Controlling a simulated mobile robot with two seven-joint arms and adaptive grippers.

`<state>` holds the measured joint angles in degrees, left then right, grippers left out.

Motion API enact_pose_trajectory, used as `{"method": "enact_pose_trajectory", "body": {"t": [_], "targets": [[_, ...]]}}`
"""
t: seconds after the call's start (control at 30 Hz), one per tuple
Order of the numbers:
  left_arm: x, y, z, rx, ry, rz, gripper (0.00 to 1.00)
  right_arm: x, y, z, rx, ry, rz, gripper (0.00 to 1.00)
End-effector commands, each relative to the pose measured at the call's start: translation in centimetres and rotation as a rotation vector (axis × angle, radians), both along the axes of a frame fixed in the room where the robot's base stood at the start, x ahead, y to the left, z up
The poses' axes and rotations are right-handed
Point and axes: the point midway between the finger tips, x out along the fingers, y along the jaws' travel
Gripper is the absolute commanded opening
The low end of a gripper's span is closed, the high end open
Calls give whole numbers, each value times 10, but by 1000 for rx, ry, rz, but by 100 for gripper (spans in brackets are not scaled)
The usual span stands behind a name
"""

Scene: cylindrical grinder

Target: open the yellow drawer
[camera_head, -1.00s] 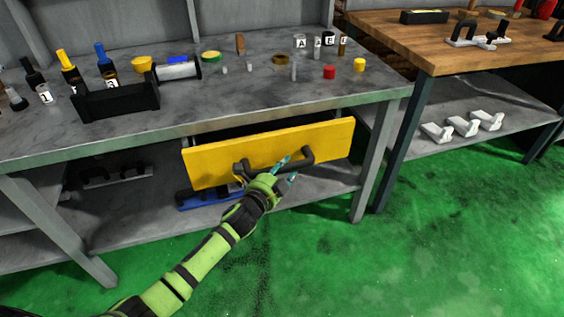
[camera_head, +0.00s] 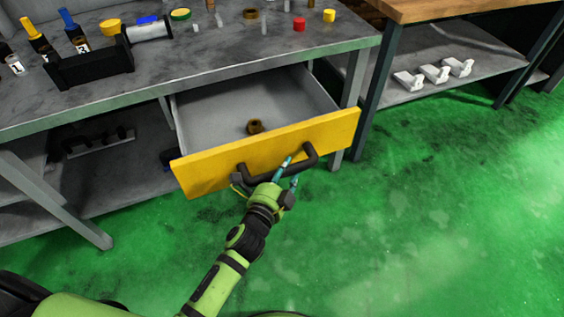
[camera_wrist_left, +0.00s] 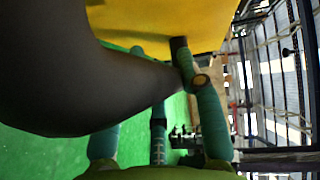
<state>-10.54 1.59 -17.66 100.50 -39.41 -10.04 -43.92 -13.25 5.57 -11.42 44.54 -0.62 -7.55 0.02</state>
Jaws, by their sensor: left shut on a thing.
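The yellow drawer (camera_head: 215,172) under the grey workbench is pulled well out, and its grey inside shows. A small brown ring-like object (camera_head: 254,126) lies in it. The drawer has a black bar handle (camera_head: 309,157) on its yellow front. My left gripper (camera_head: 288,172) is shut on the handle, with its teal fingertips at the bar. In the left wrist view the dark handle (camera_wrist_left: 90,75) is large and close, passing between the teal fingers, with the yellow front (camera_wrist_left: 160,22) behind it. My right gripper is not in view.
The grey workbench top (camera_head: 215,65) carries bottles, a black tray (camera_head: 92,68) and several small coloured items. A wooden-topped table (camera_head: 430,8) stands at the right, with white parts on its lower shelf. The green floor in front is clear.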

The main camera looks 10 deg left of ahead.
Motion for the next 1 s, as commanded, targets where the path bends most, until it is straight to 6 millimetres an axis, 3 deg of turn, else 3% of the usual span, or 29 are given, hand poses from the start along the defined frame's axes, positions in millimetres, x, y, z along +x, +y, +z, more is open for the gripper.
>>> {"method": "enact_pose_trajectory", "body": {"t": [0.4, 0.43, 0.47, 0.83, 1.0], "targets": [[-2, -2, 0, -11, 0, -1, 0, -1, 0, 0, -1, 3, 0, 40], [-2, -2, 0, -11, 0, -1, 48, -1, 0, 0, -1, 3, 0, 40], [-2, -2, 0, -10, 0, -1, 60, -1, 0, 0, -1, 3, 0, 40], [-3, -1, 0, -3, 0, -1, 61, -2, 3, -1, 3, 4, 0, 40], [-21, 2, 2, -3, 2, -1, 61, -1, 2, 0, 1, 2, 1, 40]]}}
